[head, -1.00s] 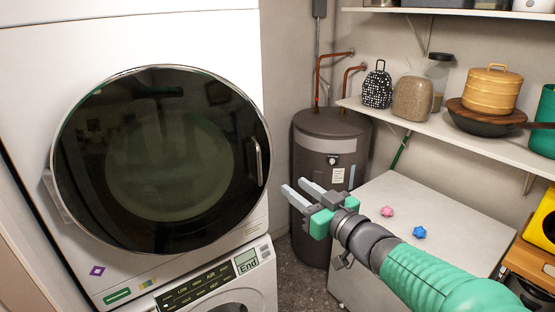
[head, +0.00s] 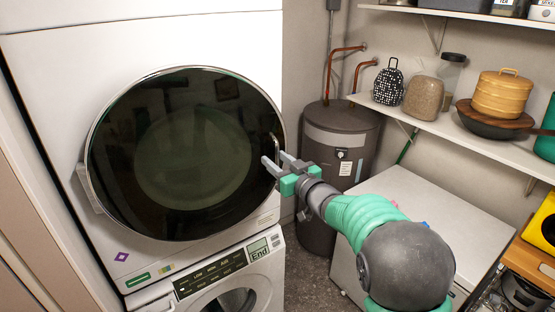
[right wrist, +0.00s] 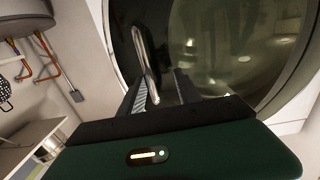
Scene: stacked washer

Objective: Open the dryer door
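The dryer door (head: 190,155) is a large round dark glass door with a silver rim on the upper white machine. It looks closed. Its upright silver handle (head: 277,147) is at the door's right edge, and the handle also shows in the right wrist view (right wrist: 146,58). My right gripper (head: 274,160) is at the handle, its fingers open and pointing at the door. In the right wrist view, the handle's lower end lies between the two fingers (right wrist: 160,92); I cannot tell whether they touch it. My left gripper is not in view.
A lower white washer with a control panel (head: 225,265) sits below the dryer. A dark water heater (head: 340,135) stands right of the machines. A white cabinet (head: 430,205) is behind my right arm. A shelf (head: 470,145) with jars and bags runs along the right wall.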

